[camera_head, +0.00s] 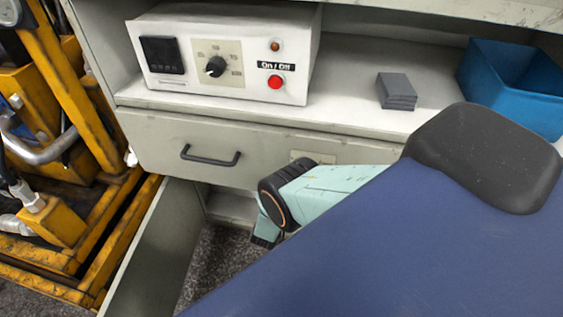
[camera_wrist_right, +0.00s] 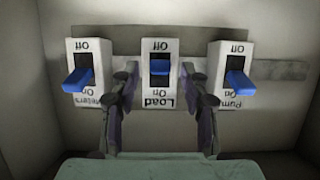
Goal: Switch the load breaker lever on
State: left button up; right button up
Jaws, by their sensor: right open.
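The load breaker (camera_wrist_right: 159,100) is the middle white switch box in the right wrist view, with its labels upside down. Its blue lever (camera_wrist_right: 159,67) sits in the upper part, near the Off label and above the On label. My right gripper (camera_wrist_right: 160,76) is open, with one dark finger on each side of the load breaker and its lever between them. I cannot tell whether the fingers touch the box. In the head view my right arm reaches down toward the open lower cabinet; its fingers are hidden. My left gripper is not in view.
In the head view, a drawer (camera_head: 240,155) and open door (camera_head: 150,255) are near my arm. A control box (camera_head: 220,60) stands above.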

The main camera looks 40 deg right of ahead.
grip_shut()
dwell(0.4)
jog(key=shift+r, duration=0.1)
jog(key=shift+r+g+y+p, duration=0.3)
jog(key=shift+g+y+p, duration=0.15)
jog(key=shift+p, duration=0.25)
grip_release()
